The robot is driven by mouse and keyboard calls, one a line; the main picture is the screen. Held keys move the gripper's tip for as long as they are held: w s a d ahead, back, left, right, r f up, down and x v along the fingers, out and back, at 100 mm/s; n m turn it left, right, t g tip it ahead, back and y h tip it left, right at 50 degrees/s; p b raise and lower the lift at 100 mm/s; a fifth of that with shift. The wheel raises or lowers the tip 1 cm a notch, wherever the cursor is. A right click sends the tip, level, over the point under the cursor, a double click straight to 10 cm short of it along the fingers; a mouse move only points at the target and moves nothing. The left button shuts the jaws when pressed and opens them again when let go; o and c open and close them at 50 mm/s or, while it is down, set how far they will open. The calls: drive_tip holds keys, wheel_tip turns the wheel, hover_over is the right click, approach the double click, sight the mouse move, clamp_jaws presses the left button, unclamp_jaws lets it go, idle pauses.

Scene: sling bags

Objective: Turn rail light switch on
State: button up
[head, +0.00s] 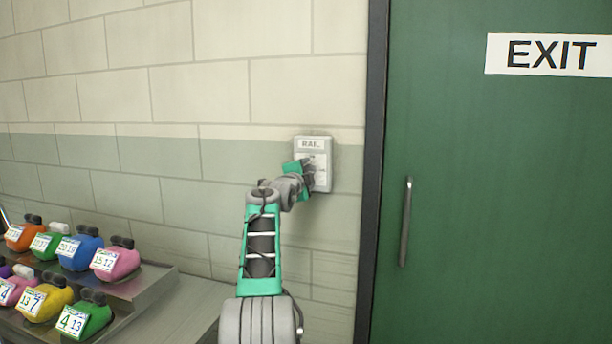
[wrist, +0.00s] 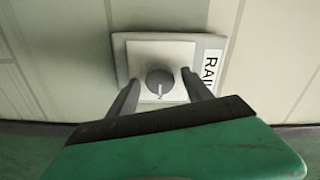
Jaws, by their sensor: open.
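The rail light switch (head: 313,146) is a pale grey plate labelled RAIL on the block wall, left of the green door. In the wrist view the switch plate (wrist: 122,48) carries a raised square with a round grey knob (wrist: 159,80) that has a light pointer mark. My gripper (wrist: 156,86) is open, with one finger on each side of the knob and a gap on both sides. In the head view my gripper (head: 306,172) is at the switch and hides the knob and part of the plate.
A green door (head: 480,200) with an EXIT sign (head: 549,54), a vertical handle (head: 405,222) and a dark frame (head: 373,170) stands to the right. A metal stepped counter (head: 150,285) with several numbered coloured bags is at lower left. The wall around the switch is clear.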

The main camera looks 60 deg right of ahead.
drive_tip(key=s+a+b, duration=0.1)
drive_tip(key=a+b, duration=0.2)
drive_tip(key=a, duration=0.4)
drive_tip(key=shift+a, duration=0.3)
drive_tip(key=shift+s, duration=0.1)
